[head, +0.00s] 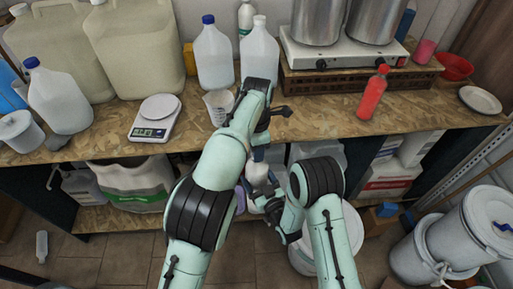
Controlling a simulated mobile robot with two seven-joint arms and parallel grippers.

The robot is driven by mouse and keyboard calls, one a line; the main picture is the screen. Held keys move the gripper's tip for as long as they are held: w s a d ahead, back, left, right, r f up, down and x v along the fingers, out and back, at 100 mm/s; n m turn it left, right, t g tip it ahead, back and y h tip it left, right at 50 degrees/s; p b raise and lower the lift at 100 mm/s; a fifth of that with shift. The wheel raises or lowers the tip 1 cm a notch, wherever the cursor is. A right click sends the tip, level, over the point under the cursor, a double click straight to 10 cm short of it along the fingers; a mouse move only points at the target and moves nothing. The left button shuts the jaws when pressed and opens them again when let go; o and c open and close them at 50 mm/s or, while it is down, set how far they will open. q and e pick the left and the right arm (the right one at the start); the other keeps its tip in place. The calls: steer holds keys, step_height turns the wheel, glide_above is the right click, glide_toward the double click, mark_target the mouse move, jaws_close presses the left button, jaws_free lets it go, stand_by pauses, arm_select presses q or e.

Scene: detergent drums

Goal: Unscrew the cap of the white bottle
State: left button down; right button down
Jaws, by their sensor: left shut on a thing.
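A white bottle (258,173) is partly visible between my two grippers, in front of the bench's front edge and off the bench top. My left gripper (260,153) reaches down from above and is shut at the bottle's top, where the cap is; its fingers hide the cap. My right gripper (266,197) is beside the lower part of the bottle. Its fingers are small and partly hidden, so I cannot tell whether they are open or shut.
The bench (310,122) carries jugs, a scale (155,119), a beaker (219,106), a hot plate (345,52) with pots, and a red bottle (373,93). White drums (465,232) stand at the right. A small bottle (42,246) is on the floor at left.

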arm_select(q)
steer(key=n, duration=0.3)
steer(key=shift+s+d, duration=0.15)
steer(key=shift+d, duration=0.25)
steer(key=shift+a+r, duration=0.1)
steer(key=shift+r, duration=0.85)
steer(key=shift+a+r, duration=0.15)
steer(key=shift+r, duration=0.1)
